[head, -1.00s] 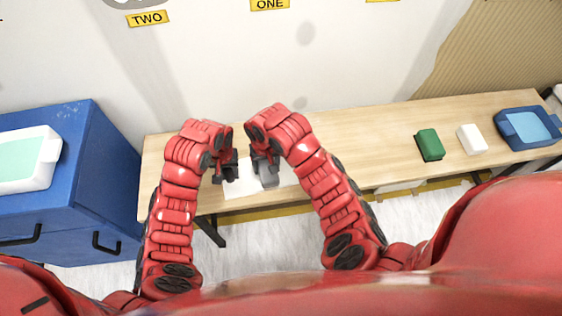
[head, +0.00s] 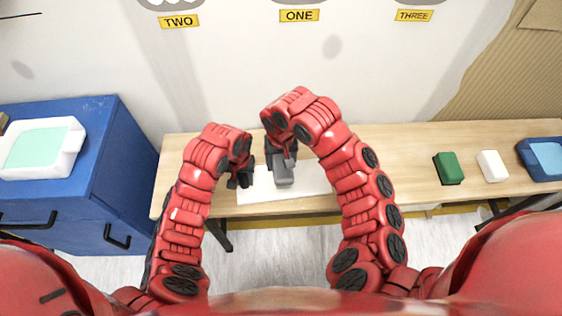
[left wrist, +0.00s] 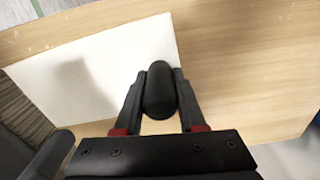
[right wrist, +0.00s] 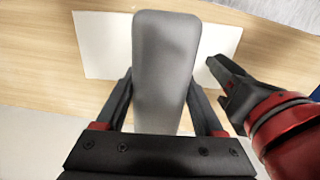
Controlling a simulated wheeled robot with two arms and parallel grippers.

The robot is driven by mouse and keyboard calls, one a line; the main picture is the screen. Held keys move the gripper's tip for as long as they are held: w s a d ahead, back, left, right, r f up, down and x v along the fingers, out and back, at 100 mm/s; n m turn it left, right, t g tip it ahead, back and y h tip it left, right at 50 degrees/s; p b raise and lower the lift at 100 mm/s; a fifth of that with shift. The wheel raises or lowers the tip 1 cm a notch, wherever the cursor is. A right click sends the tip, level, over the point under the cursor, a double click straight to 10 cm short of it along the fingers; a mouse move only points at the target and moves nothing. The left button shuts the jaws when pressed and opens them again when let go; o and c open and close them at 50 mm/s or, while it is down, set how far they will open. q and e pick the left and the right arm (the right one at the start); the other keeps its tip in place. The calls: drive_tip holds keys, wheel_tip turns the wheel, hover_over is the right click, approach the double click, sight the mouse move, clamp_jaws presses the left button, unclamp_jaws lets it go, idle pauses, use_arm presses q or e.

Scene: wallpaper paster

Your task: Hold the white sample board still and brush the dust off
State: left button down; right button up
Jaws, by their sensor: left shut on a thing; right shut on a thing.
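The white sample board (head: 313,180) lies flat on the wooden bench; it also shows in the left wrist view (left wrist: 110,65) and the right wrist view (right wrist: 100,45). My left gripper (head: 244,181) is at the board's left end, low over the bench. It is shut on a dark rounded piece (left wrist: 159,88) that overlaps the board's edge; whether this is fixed to the board I cannot tell. My right gripper (head: 281,160) is shut on a grey block-like brush (right wrist: 165,65), held over the board's left half. Its underside is hidden, so contact is unclear. No dust can be made out.
A green block (head: 448,168), a white block (head: 492,165) and a blue tray (head: 528,163) stand on the bench's right end. A blue cabinet (head: 80,190) with a white tray (head: 70,165) stands left. The wall (head: 250,70) closes off the back.

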drive_tip(key=shift+c, duration=1.2)
use_arm(q)
drive_tip(key=shift+c, duration=2.1)
unclamp_jaws()
drive_tip(key=shift+r, duration=3.7)
